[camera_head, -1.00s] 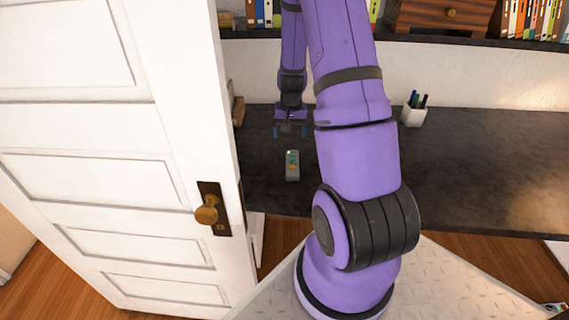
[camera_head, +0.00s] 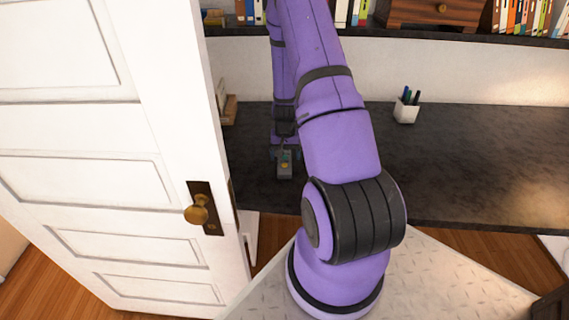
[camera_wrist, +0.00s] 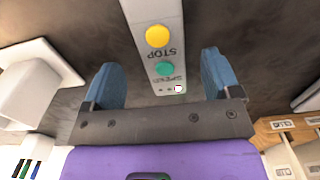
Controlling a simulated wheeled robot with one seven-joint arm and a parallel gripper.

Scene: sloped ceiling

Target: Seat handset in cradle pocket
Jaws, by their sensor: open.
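The handset (camera_head: 284,165) is a small grey block on the dark desk. In the wrist view the handset (camera_wrist: 158,50) has a yellow STOP button and a green button, its lettering upside down. My gripper (camera_head: 284,153) is right over it. In the wrist view my gripper (camera_wrist: 160,80) is open, with one blue finger on each side of the handset's near end and a visible gap on both sides. A white block with a flat plate (camera_wrist: 30,90) stands to the left in the wrist view. I cannot tell whether it is the cradle; no pocket shows.
A white door (camera_head: 120,150) with a brass knob stands close on the left. A pen cup (camera_head: 405,110) is at the back right of the desk. A wooden holder with cards (camera_wrist: 288,140) is at lower right in the wrist view. The right desk (camera_head: 470,165) is clear.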

